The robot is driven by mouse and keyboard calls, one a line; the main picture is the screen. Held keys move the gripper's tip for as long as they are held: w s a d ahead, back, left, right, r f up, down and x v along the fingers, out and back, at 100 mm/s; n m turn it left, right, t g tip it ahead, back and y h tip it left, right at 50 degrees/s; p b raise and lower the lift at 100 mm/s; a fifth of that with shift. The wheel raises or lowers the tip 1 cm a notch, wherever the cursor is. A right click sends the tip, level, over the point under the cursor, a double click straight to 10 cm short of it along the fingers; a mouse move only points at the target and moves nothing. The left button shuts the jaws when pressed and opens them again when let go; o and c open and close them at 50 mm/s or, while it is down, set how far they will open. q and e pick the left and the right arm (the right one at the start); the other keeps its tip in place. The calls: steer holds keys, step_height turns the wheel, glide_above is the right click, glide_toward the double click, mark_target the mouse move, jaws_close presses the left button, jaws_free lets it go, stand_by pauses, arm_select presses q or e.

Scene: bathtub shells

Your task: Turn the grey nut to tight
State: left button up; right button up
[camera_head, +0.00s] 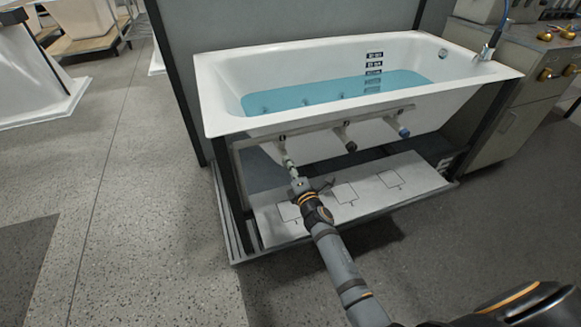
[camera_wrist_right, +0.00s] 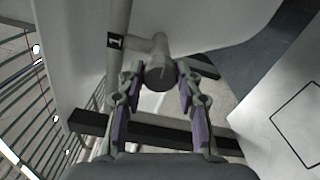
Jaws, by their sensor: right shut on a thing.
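The grey nut (camera_wrist_right: 160,77) is the round end of a stub on the pipe under the tub, beside a label with a 1. My right gripper (camera_head: 289,163) reaches up to the leftmost fitting below the tub's front rim. In the right wrist view its two fingers (camera_wrist_right: 157,95) stand either side of the nut and are shut on it. In the head view the gripper mostly hides this nut. My left gripper is not in view.
Two more nuts, a dark one (camera_head: 351,146) and a blue one (camera_head: 404,132), hang along the same pipe (camera_head: 370,116) to the right. The white bathtub (camera_head: 222,121) holds blue water. A white board (camera_head: 412,170) with marked squares lies below.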

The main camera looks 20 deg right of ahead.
steer(key=shift+f+m, duration=0.1)
steer(key=shift+m, duration=0.3)
steer(key=o, duration=1.2)
steer(key=shift+c, duration=0.2)
steer(key=s, duration=1.2)
steer(key=shift+d, duration=0.2)
